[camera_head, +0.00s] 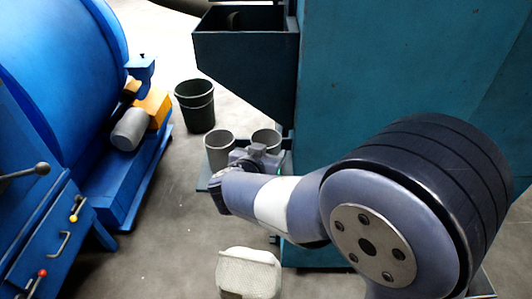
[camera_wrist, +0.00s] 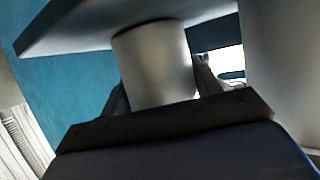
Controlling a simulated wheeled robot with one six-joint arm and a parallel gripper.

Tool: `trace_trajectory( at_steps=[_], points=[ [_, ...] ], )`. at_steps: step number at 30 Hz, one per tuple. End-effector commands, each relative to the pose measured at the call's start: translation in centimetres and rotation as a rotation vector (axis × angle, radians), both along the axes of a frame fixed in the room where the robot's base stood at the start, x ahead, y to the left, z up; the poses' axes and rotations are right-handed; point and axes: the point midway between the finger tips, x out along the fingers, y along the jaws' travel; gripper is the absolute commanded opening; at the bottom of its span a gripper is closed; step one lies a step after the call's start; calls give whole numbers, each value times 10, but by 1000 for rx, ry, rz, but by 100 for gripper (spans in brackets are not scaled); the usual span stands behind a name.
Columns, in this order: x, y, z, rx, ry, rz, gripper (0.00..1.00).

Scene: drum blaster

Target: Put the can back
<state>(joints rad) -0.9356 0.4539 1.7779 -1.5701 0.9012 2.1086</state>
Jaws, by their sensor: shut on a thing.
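My gripper (camera_head: 257,153) is shut on a grey metal can (camera_head: 267,138) at the front of the teal machine. In the wrist view the held can (camera_wrist: 157,65) stands between the fingers, and its end meets or nearly meets a flat plate (camera_wrist: 90,25); I cannot tell whether it bears on it. A second grey can (camera_head: 219,147) stands just left of the held one, and it shows large at the right of the wrist view (camera_wrist: 285,65). The small shelf (camera_head: 204,183) under the cans is mostly hidden by my arm.
The teal machine (camera_head: 400,70) with its hopper (camera_head: 245,55) rises behind the cans. A dark bin (camera_head: 196,105) stands on the floor behind them. A blue drum machine (camera_head: 65,60) is at left. A pale block-like object (camera_head: 249,272) lies in front. Floor between is clear.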

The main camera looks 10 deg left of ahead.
Motion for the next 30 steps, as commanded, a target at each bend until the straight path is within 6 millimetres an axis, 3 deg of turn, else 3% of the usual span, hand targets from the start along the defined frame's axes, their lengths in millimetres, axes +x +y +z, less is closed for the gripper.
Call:
trace_trajectory(
  at_steps=[2,3,10,22,30],
  points=[
    [0,0,-3,1,-1,0,34],
    [0,0,-2,0,0,0,62],
    [0,0,-1,0,0,0,81],
    [0,0,4,-1,0,0,82],
    [-53,6,23,4,-2,7,82]
  ],
)
